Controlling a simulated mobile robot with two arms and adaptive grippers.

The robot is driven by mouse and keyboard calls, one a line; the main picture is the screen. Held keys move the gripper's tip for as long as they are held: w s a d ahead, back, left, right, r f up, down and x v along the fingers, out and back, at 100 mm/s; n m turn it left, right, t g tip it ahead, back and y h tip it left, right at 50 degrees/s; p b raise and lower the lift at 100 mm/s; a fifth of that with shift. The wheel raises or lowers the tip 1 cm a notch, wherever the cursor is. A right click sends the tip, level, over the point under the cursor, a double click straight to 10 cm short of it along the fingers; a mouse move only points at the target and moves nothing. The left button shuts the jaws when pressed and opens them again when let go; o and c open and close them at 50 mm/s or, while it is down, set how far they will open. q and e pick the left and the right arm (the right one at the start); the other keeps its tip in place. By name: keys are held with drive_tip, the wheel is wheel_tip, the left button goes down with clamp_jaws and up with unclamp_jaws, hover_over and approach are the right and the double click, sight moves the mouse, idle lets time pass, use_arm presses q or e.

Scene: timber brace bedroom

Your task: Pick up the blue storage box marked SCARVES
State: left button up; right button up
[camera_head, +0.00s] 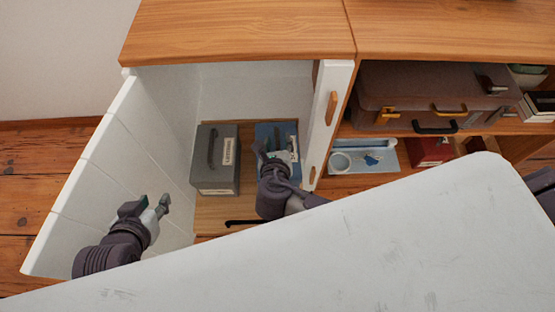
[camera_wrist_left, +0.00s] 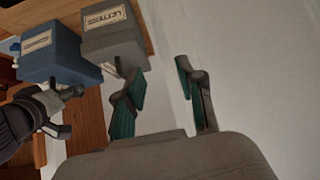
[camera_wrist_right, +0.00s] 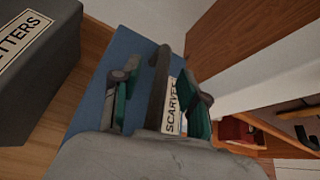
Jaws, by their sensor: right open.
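The blue box (camera_head: 265,131) stands in the open cabinet, right of a grey box. In the right wrist view, its blue lid (camera_wrist_right: 128,45) carries a dark handle (camera_wrist_right: 158,85) and a white label (camera_wrist_right: 172,108) reading SCARVES, partly covered by a finger. My right gripper (camera_head: 274,154) is over this box and hides part of it. In the right wrist view its open fingers (camera_wrist_right: 158,100) stand on either side of the handle. The blue box also shows in the left wrist view (camera_wrist_left: 62,58). My left gripper (camera_head: 152,205) is open and empty, beside the cabinet door.
The grey box (camera_head: 217,160), marked LETTERS in the right wrist view, stands close left of the blue one. The white door (camera_head: 115,175) is swung open at left. A white panel with a wooden handle (camera_head: 332,107) bounds the right. A pale surface (camera_head: 400,240) fills the foreground.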

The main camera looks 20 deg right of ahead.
drive_tip(key=shift+w, duration=0.1)
clamp_jaws()
idle(0.3)
drive_tip(key=shift+r, duration=0.2)
